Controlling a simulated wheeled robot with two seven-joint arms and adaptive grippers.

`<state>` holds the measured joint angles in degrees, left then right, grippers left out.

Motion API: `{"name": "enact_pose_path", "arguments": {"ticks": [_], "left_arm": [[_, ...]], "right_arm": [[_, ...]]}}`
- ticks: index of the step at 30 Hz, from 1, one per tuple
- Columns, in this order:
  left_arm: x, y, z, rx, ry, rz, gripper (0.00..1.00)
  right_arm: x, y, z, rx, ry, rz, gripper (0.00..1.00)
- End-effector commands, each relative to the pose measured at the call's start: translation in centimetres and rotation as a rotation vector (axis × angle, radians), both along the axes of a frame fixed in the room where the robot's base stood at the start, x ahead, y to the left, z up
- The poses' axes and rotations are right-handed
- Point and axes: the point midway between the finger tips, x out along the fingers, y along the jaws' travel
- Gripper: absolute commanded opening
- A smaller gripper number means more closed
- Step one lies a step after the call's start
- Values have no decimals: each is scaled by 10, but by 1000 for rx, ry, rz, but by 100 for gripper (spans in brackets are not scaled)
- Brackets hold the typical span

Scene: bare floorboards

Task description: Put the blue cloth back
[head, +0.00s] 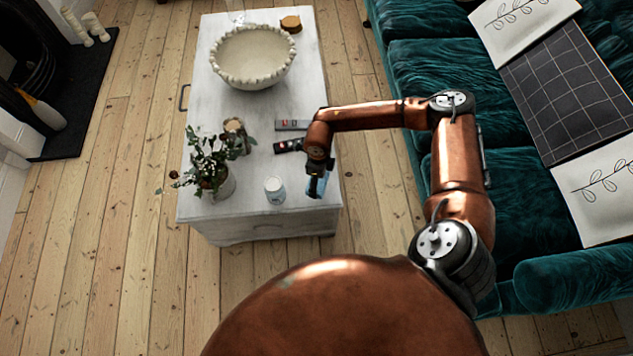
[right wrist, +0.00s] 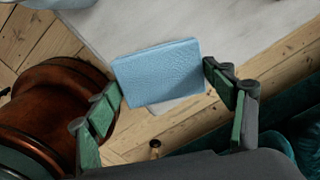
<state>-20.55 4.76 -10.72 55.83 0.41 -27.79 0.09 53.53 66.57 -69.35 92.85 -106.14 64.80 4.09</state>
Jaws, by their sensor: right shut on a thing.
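The blue cloth (right wrist: 158,73) is a folded, light blue rectangle. In the right wrist view it spans between the two fingertips of my right gripper (right wrist: 163,82), which is shut on it. In the head view only a small part of the cloth (head: 321,187) shows below my right gripper (head: 316,184), by the right near corner of the white table (head: 260,215). I cannot tell whether the cloth touches the table top or hangs above it. My left gripper is not in view.
Near the cloth stand a white jar (head: 274,190) and a potted plant (head: 222,183). Dark and grey remotes (head: 292,125), a small wooden-topped item (head: 234,127) and a large bowl (head: 252,62) are farther back. A teal sofa (head: 440,60) stands right. Floorboards left are clear.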

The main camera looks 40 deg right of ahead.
Motion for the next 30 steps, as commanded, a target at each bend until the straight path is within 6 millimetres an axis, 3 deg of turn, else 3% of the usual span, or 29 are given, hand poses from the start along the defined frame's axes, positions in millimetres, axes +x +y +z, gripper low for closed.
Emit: {"name": "enact_pose_path", "arguments": {"ticks": [10,19,20,27,30], "left_arm": [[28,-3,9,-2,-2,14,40],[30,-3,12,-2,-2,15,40],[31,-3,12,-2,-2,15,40],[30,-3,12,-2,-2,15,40],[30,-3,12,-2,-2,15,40]], "right_arm": [[5,-2,-35,1,2,-1,56],[5,-2,-36,1,-1,-1,56],[5,-2,-36,0,0,-1,76],[5,-2,-36,0,0,0,93],[5,-2,-36,0,0,0,93]]}}
